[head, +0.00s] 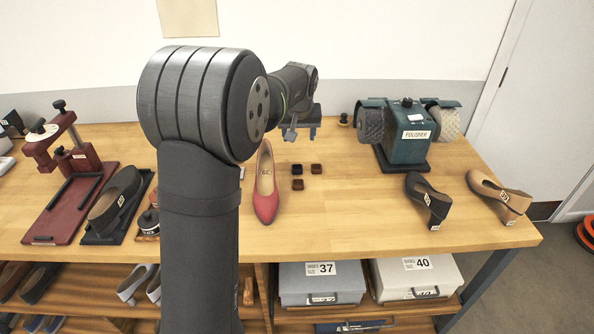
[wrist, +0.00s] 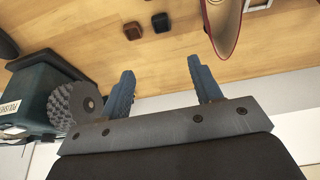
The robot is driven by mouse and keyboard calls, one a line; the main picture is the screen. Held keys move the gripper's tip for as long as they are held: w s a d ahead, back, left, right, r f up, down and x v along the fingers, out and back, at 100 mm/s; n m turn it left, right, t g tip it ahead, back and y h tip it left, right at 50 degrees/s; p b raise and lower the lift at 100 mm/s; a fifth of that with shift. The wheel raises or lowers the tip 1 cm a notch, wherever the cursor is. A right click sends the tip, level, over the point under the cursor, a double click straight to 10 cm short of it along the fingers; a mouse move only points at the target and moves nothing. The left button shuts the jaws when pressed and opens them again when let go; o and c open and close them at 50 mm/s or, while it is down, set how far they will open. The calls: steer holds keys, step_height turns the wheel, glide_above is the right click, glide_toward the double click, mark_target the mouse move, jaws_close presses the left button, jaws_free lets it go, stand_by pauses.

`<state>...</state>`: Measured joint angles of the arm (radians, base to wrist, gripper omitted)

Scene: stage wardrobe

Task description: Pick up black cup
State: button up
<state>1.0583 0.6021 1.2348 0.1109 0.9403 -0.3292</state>
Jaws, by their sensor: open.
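A small square black block-like item (head: 297,169) lies on the workbench just right of the red shoe (head: 266,190); it is the likeliest black cup, though too small to tell a hollow. It also shows near the top of the wrist view (wrist: 160,22). Two similar brown pieces lie close by, one to its right (head: 316,168) and one in front of it (head: 298,184). My gripper (head: 301,134) is open and empty above the back of the bench, behind these pieces. In the wrist view its two fingers (wrist: 161,72) stand wide apart, with bare wood between them.
The polisher (head: 403,135) stands at the back right. A black shoe (head: 428,200) and a tan shoe (head: 498,197) lie at the right. A red press stand (head: 70,190) is at the left. The bench front, right of the red shoe, is clear.

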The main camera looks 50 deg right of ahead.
glide_toward(297, 170)
steer(key=shift+w+d+f, duration=0.15)
steer(key=shift+d+f, duration=0.4)
steer(key=shift+d, duration=0.1)
steer(key=shift+a+x, duration=0.2)
steer(key=shift+x, duration=1.15)
steer(key=shift+a+x, duration=0.2)
steer(key=shift+x, duration=1.15)
steer(key=shift+w, duration=0.1)
steer(key=c, duration=1)
